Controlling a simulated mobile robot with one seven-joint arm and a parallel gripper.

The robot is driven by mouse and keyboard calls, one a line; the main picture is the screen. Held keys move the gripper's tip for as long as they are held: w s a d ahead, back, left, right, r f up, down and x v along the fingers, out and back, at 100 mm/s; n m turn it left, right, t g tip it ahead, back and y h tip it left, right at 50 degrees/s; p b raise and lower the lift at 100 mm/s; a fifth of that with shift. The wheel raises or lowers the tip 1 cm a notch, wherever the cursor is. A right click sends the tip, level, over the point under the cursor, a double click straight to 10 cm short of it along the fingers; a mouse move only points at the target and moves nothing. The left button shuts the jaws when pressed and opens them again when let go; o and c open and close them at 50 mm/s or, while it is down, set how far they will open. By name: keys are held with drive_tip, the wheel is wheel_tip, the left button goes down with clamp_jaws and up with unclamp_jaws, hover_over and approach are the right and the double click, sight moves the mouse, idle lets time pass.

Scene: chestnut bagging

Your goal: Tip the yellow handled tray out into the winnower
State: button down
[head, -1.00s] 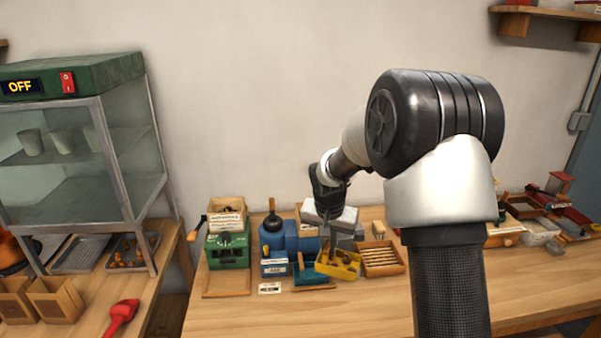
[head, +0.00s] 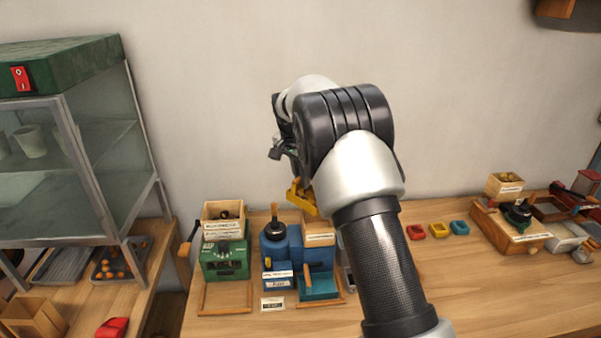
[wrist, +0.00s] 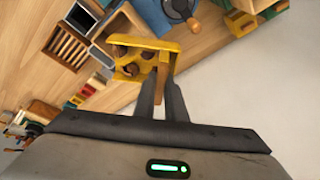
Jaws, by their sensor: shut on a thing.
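The yellow handled tray (head: 302,198) is up in the air in front of the wall, above the blue machine. My gripper (wrist: 164,88) is shut on its handle; in the head view my gripper is partly hidden by my arm. The wrist view shows the tray (wrist: 178,46) with several brown chestnuts (wrist: 132,68) inside. A blue machine (head: 279,254) with a crank and a wooden hopper (head: 320,233) stands on the table below, and a green machine (head: 225,262) with a wooden box on top is to its left. Their labels are too small to read, so I cannot tell which is the winnower.
A glass cabinet (head: 95,150) stands at the left. A wooden device (head: 510,232) is farther right.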

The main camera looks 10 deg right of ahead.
drive_tip(key=shift+s+d+t+y, duration=0.3)
drive_tip(key=shift+s+d, duration=0.05)
drive_tip(key=shift+s, duration=0.2)
drive_tip(key=shift+s+d+f+t+y+b, duration=0.3)
drive_tip(key=shift+d+f+t+b, duration=0.1)
drive_tip(key=shift+b, duration=0.15)
drive_tip(key=b, duration=0.2)
drive_tip(key=shift+s+r+t+y+b, duration=0.15)
drive_tip(key=shift+t+y+b, duration=0.15)
drive_tip(key=shift+t+b, duration=0.1)
drive_tip(key=b, duration=0.3)
drive_tip(key=s+d+r+t+y+b, duration=0.1)
drive_tip(key=b, duration=0.2)
drive_tip(key=shift+s+d+m, duration=0.15)
drive_tip(key=shift+d+m, duration=0.1)
drive_tip(key=shift+m, duration=0.15)
drive_tip(key=b, duration=0.2)
drive_tip(key=s+d+t+y+b, duration=0.1)
drive_tip(key=b, duration=0.2)
drive_tip(key=shift+r, duration=0.2)
drive_tip(key=shift+s+d+t+y+b, duration=0.1)
drive_tip(key=shift+t+y+b, duration=0.25)
drive_tip(key=shift+b, duration=0.75)
drive_tip(key=t+b, duration=0.1)
drive_tip(key=b, duration=0.3)
drive_tip(key=shift+s+d+y, duration=0.25)
drive_tip(key=shift+s+d, duration=0.1)
drive_tip(key=shift+s+d+r+b, duration=0.1)
drive_tip(key=shift+s+r+b, duration=0.2)
drive_tip(key=shift+b, duration=0.85)
